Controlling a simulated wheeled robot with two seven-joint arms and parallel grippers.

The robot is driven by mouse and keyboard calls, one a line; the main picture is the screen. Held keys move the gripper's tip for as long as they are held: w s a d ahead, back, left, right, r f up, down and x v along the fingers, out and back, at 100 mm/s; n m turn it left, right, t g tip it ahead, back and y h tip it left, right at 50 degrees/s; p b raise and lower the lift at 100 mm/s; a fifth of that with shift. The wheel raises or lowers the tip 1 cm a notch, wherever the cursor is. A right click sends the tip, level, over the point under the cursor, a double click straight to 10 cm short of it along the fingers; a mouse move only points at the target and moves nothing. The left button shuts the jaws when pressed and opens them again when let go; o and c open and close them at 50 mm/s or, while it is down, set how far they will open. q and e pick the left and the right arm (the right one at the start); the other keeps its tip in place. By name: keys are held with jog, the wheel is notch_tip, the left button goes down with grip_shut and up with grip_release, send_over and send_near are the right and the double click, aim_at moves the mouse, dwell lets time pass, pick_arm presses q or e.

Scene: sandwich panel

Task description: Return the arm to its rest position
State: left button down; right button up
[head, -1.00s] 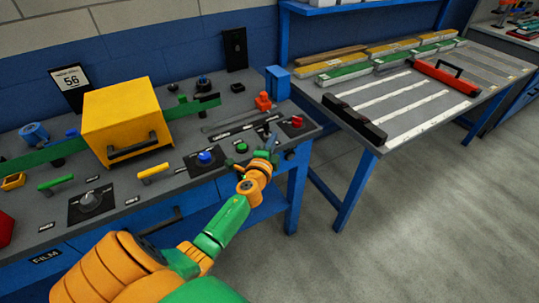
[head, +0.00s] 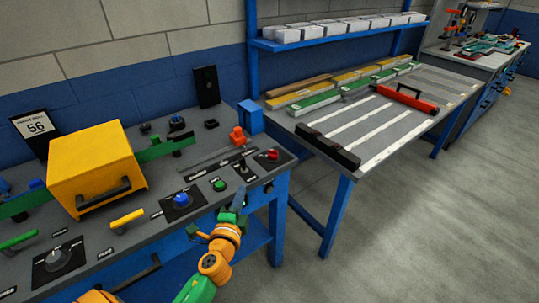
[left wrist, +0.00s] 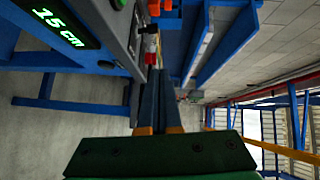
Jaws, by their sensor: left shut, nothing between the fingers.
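My left arm, orange and green, comes in from the bottom of the head view. Its gripper (head: 238,198) is at the front right edge of the grey control console (head: 130,248), close to the green button (head: 219,185) and the black toggle switch (head: 241,170). In the left wrist view the two dark fingers (left wrist: 156,88) lie side by side, shut and empty. Whether they touch the console edge I cannot tell. My right gripper is in neither view.
The console carries a yellow box (head: 95,165), a blue knob (head: 181,199) and a red knob (head: 272,155). A blue-legged table (head: 375,130) with strips stands to the right. The floor (head: 420,230) in front is clear. The wrist view shows a green-lit display (left wrist: 58,25).

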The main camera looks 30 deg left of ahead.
pick_arm(q)
jog(key=s+d+f+n+g+h, duration=0.15)
jog(key=s+f, duration=0.25)
jog(key=f, duration=0.5)
jog(key=s+d+f+n+g+h, duration=0.1)
jog(key=s+d+f+g, duration=0.25)
jog(key=f, duration=0.45)
jog(key=s+d+f+n+g+h, duration=0.2)
jog(key=s+f, duration=0.2)
jog(key=f, duration=0.5)
jog(key=s+d+f+n+g, duration=0.1)
jog(key=s+d+f+g, duration=0.1)
jog(key=s, duration=0.5)
jog(key=s+d+f+n+g+h, duration=0.1)
jog(key=s+f+n+g, duration=0.1)
jog(key=s+f, duration=0.3)
jog(key=s+d+f+n+g, duration=0.2)
jog(key=s+f+g, duration=0.1)
jog(key=s, duration=0.8)
jog(key=shift+s+d+f+g+h, duration=0.15)
jog(key=shift+d+f+g+h, duration=0.2)
jog(key=shift+f, duration=0.3)
jog(key=shift+n, duration=0.25)
